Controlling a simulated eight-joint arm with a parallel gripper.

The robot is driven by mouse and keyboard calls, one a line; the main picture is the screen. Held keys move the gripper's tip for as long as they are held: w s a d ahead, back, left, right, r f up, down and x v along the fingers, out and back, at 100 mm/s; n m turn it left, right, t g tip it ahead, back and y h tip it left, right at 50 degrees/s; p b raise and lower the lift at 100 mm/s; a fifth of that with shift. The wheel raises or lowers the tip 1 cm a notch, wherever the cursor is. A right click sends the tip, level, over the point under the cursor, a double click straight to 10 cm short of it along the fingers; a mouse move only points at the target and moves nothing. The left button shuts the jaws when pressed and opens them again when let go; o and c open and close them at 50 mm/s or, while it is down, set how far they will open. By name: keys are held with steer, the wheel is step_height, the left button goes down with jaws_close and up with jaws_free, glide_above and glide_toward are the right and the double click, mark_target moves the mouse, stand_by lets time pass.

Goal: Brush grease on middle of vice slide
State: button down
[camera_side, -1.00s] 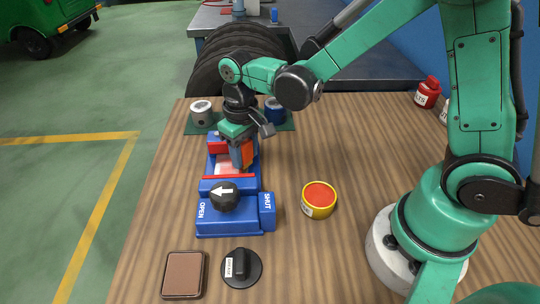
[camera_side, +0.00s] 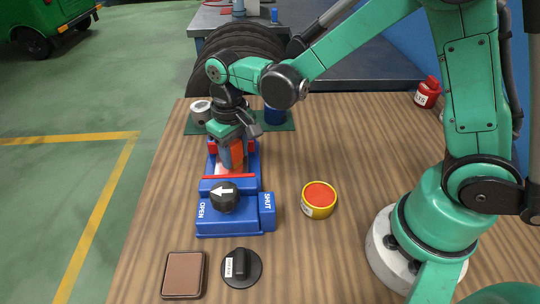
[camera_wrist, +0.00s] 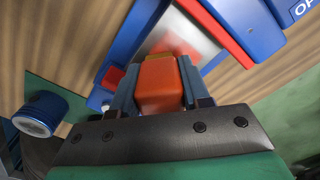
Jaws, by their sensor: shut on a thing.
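The blue vice (camera_side: 229,222) stands on the bench with red jaw edges. Its black knob (camera_side: 224,197) has a white arrow pointing toward OPEN. Between the jaws, the pale metal slide (camera_wrist: 168,30) carries a reddish patch in the wrist view. My gripper (camera_side: 231,165) is shut on an orange brush handle (camera_wrist: 161,84), which points down over the slide between the jaws. The brush's tip is mostly hidden, so I cannot tell exactly where it touches. A yellow tin (camera_side: 319,208) of red grease stands right of the vice.
A white cylinder (camera_side: 201,111) and a blue one (camera_side: 275,115) stand on a green mat behind the vice. A brown pad (camera_side: 183,275) and a black knob on a disc (camera_side: 241,268) lie in front. A red bottle (camera_side: 428,93) stands back right.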

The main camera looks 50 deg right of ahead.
steer(key=shift+s+d, duration=0.6)
steer(key=shift+s+d+r, duration=0.1)
steer(key=shift+r, duration=0.2)
step_height(320, 180, up, 8)
steer(key=shift+f, duration=0.25)
stand_by(0.3)
